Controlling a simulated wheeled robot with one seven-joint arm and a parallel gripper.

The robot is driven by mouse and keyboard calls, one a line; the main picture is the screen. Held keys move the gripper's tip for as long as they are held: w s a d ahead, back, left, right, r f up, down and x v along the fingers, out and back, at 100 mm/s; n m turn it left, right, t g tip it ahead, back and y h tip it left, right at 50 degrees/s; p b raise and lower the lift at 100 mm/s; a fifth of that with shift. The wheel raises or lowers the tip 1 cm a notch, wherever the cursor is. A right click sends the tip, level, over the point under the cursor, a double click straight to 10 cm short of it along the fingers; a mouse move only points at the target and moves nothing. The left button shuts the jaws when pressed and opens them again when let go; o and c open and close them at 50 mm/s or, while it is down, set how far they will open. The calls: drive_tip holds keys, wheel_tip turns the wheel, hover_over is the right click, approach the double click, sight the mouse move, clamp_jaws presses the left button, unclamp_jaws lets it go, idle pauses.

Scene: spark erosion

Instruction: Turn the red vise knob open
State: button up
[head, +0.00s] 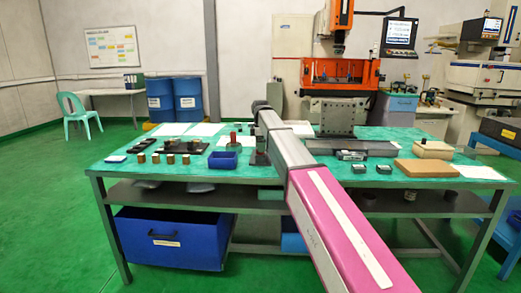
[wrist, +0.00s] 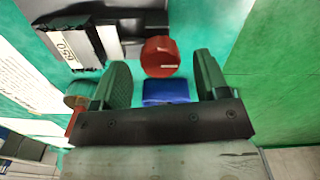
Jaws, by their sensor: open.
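My gripper (wrist: 162,72) is open, with one green finger on each side of the knob's line. The knob appears just beyond the fingertips, in the gap between them; I cannot tell whether it touches either finger.
A small blue bin (head: 223,159) stands left of my arm; a blue patch (wrist: 166,92) shows between the fingers. Small brown blocks (head: 170,158) lie farther left. An orange machine (head: 340,76) stands behind the table. A tan board (head: 426,172) lies at the right.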

wheel_tip(320, 180, up, 9)
idle(0.3)
